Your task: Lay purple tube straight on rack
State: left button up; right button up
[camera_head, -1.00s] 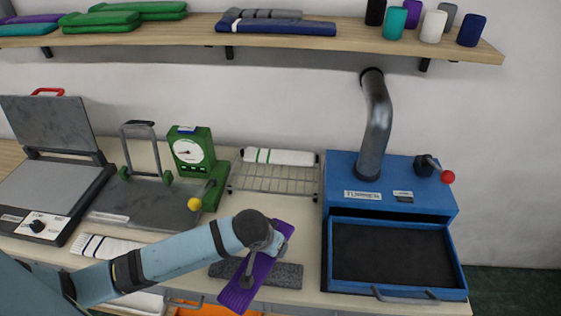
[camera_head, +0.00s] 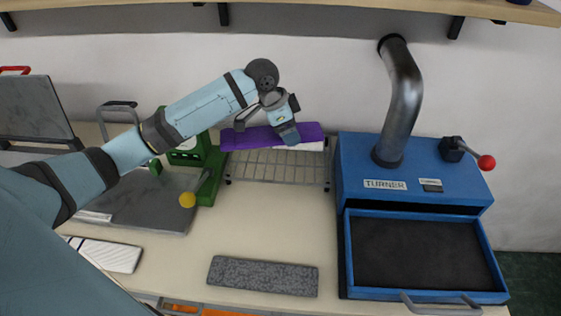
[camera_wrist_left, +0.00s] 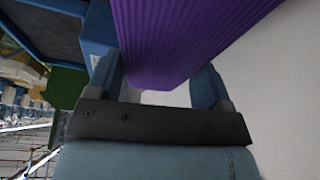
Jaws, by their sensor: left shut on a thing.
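The purple tube (camera_head: 250,138) is a flat, ribbed knitted piece. It is held roughly level over the back part of the wire rack (camera_head: 270,168). My left gripper (camera_head: 284,118) is shut on it, and in the left wrist view the tube (camera_wrist_left: 185,35) fills the space between the fingers (camera_wrist_left: 165,85). A white knitted piece (camera_head: 308,146) on the rack is mostly hidden behind the purple tube. I cannot tell whether the purple tube touches the rack or the white piece. My right gripper is not in view.
The blue turner box (camera_head: 365,205) with its open dark drawer stands right of the rack. The counter between the mat and the rack is clear.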

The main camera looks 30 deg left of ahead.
aim_at(291, 166)
pick_arm(q)
jog(key=r+m, duration=0.1)
jog(key=w+a+r+b, duration=0.1)
jog(key=r, duration=0.1)
jog(key=w+r+m+g, duration=0.1)
jog(key=r, duration=0.1)
jog(key=shift+w+a+m, duration=0.25)
jog(key=shift+a+m, duration=0.05)
jog(key=shift+a, duration=0.1)
notch_tip(291, 166, down, 20)
jog(key=shift+r, duration=0.25)
jog(key=shift+f, duration=0.1)
jog(key=o, duration=0.9)
jog(key=v, duration=1.2)
jog(key=shift+a, duration=0.25)
